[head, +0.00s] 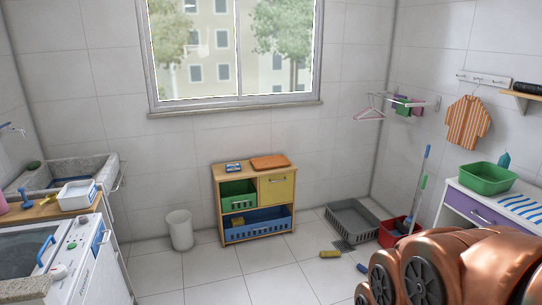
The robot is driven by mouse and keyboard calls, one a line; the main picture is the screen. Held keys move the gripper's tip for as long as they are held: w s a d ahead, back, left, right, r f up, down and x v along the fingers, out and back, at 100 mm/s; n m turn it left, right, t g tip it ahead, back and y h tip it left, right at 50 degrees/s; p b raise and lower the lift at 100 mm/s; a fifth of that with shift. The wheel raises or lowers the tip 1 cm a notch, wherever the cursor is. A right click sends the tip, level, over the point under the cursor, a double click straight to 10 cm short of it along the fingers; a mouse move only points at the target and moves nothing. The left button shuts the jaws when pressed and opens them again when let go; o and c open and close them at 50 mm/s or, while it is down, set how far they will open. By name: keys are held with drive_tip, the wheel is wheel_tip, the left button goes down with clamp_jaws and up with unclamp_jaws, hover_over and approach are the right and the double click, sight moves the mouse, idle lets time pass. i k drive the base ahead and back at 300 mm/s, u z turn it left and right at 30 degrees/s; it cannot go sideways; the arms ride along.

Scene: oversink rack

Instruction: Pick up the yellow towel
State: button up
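No thing in the head view is clearly a yellow towel. A small yellow item (330,254) lies on the floor in front of the grey crate; it is too small to tell whether it is cloth or a brush. Another small yellow patch (238,221) shows in the blue basket (259,232) on the cabinet's lower shelf. My gripper is not in view; only copper-coloured links of my arm fill the bottom right corner.
A wooden cabinet (217,178) stands under the window, with a white bin (181,230) at its left. A grey crate (350,219) and red tub (390,236) stand on the floor at right. A purple-drawer counter (476,213) is beyond my arm. The middle floor is clear.

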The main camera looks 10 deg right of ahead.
sight(323, 253)
drive_tip(key=z, duration=0.15)
drive_tip(key=i, duration=1.75)
drive_tip(key=u, duration=1.1)
drive_tip(key=i, duration=1.55)
drive_tip(key=z, duration=0.65)
drive_tip(key=i, duration=0.75)
drive_tip(key=z, duration=0.6)
